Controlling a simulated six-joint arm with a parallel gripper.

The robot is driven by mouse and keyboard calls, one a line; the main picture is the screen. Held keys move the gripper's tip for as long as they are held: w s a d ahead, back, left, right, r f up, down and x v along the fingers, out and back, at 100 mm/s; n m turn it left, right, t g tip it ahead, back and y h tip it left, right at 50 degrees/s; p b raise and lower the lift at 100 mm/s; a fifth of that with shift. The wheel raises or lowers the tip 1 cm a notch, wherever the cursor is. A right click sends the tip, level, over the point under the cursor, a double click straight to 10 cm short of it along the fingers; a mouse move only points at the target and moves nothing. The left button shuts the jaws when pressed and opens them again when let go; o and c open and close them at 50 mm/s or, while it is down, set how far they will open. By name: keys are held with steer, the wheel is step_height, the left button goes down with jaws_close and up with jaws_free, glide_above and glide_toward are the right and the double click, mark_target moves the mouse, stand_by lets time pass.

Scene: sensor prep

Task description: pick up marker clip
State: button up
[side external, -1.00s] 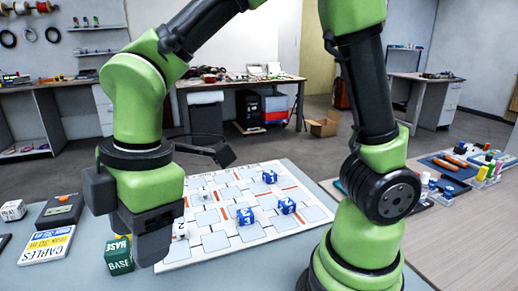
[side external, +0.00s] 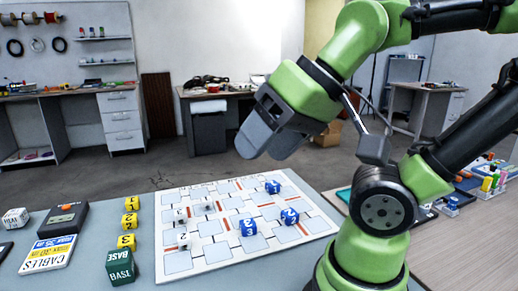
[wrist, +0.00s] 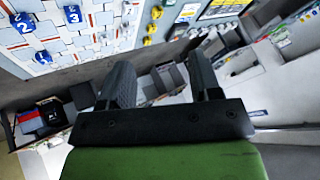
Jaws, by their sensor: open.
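My gripper (side external: 264,148) is raised above the far edge of the board in the side view. Its two fingers also show, spread and empty, in the wrist view (wrist: 160,75). I cannot pick out a marker clip for certain. Upright coloured markers (side external: 488,184) stand in a holder at the right edge of the side view, partly behind my arm. Whether a clip is there is too small to tell. My gripper is well to the left of them.
A white grid board (side external: 205,256) carries blue numbered cubes (side external: 248,227) and white ones. Yellow cubes (side external: 127,240), a green BASE cube (side external: 121,266), a CABLES sign (side external: 48,254) and a dark box (side external: 63,219) stand left of it.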

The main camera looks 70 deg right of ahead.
steer(key=n+g+h, duration=0.2)
steer(key=n+g, duration=0.5)
steer(key=n, duration=0.6)
glide_above(184, 236)
steer(key=f, duration=2.4)
steer(key=shift+s+a, duration=0.2)
step_height(184, 236, down, 6)
steer(key=shift+w+d, duration=0.15)
steer(key=c, duration=1)
